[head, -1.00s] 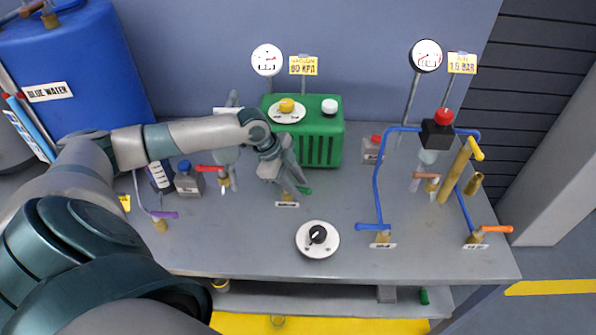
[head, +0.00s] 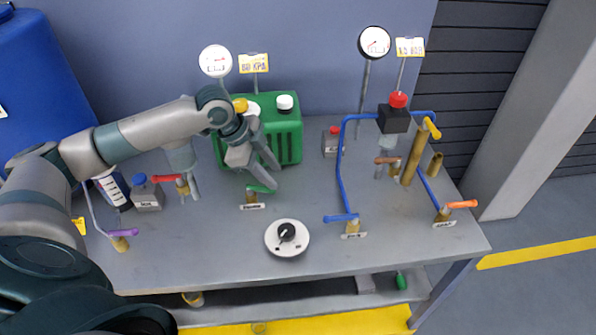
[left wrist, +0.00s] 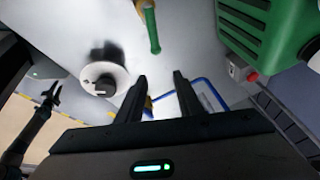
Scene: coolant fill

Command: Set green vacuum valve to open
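The green vacuum valve has a green lever (head: 262,188) on a brass body (head: 251,197), with a small label in front of it. The lever points right in the head view. It also shows at the top of the left wrist view (left wrist: 152,28). My left gripper (head: 258,176) is just above and behind the lever. In the left wrist view its fingers (left wrist: 158,78) are apart with nothing held, and the lever lies beyond the fingertips. A dark two-pronged gripper at the left of that view, seemingly my right one (left wrist: 51,93), has its prongs apart.
A green tank (head: 287,145) stands close behind my left gripper. A white dial with a black knob (head: 287,238) is in front. Red (head: 140,179), purple (head: 123,233), blue (head: 341,218) and orange (head: 461,204) levers and blue piping surround it.

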